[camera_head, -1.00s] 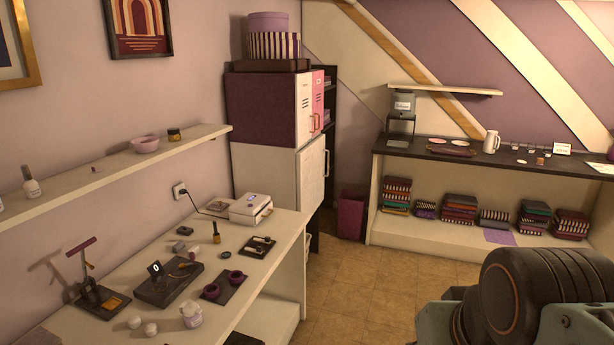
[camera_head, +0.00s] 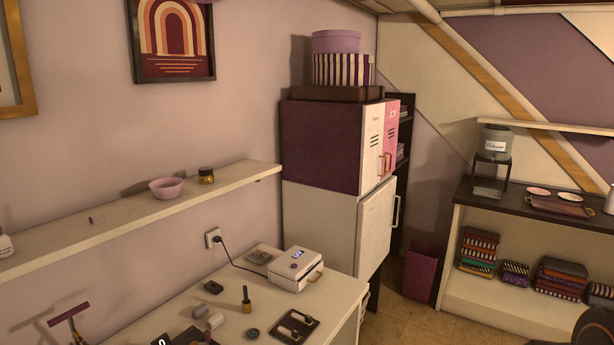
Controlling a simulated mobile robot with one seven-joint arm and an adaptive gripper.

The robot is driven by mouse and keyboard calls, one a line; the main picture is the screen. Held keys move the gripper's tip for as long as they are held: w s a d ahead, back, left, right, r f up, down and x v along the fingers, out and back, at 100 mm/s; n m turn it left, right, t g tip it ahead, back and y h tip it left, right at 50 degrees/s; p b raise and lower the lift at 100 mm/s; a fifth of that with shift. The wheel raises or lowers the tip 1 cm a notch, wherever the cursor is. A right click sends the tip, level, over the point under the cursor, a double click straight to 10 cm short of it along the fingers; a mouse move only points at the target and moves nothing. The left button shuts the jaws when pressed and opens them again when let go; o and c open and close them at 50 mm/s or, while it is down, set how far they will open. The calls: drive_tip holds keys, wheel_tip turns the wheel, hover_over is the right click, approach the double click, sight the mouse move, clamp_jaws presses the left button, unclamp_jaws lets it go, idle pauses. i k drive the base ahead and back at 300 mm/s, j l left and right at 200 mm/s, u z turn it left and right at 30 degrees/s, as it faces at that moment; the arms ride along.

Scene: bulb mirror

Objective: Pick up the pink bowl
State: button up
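The pink bowl (camera_head: 166,188) sits upright on the white wall shelf (camera_head: 130,222) at the left, in the head view. It is a small round bowl with an open top, and it looks empty from here. A dark jar with a gold base stands just to its right. My gripper is not in view. Only a dark rounded part, which seems to be my arm, shows at the lower right corner, far from the bowl.
Below the shelf is a white table with a white device (camera_head: 295,269), a small bottle (camera_head: 246,299) and a dark tray (camera_head: 291,327). The jar (camera_head: 206,175) is close to the bowl. A tall cabinet (camera_head: 322,147) stands past the shelf's right end.

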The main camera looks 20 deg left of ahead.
sight(169, 188)
drive_tip(key=i+l+u, duration=0.1)
drive_tip(key=i+u, duration=0.3)
drive_tip(key=i+l+u, duration=0.25)
drive_tip(key=i+u, duration=0.3)
drive_tip(key=u, duration=0.3)
drive_tip(key=i+l+u, duration=0.1)
drive_tip(key=u, duration=0.25)
drive_tip(key=i+l+u, duration=0.1)
drive_tip(key=u, duration=0.3)
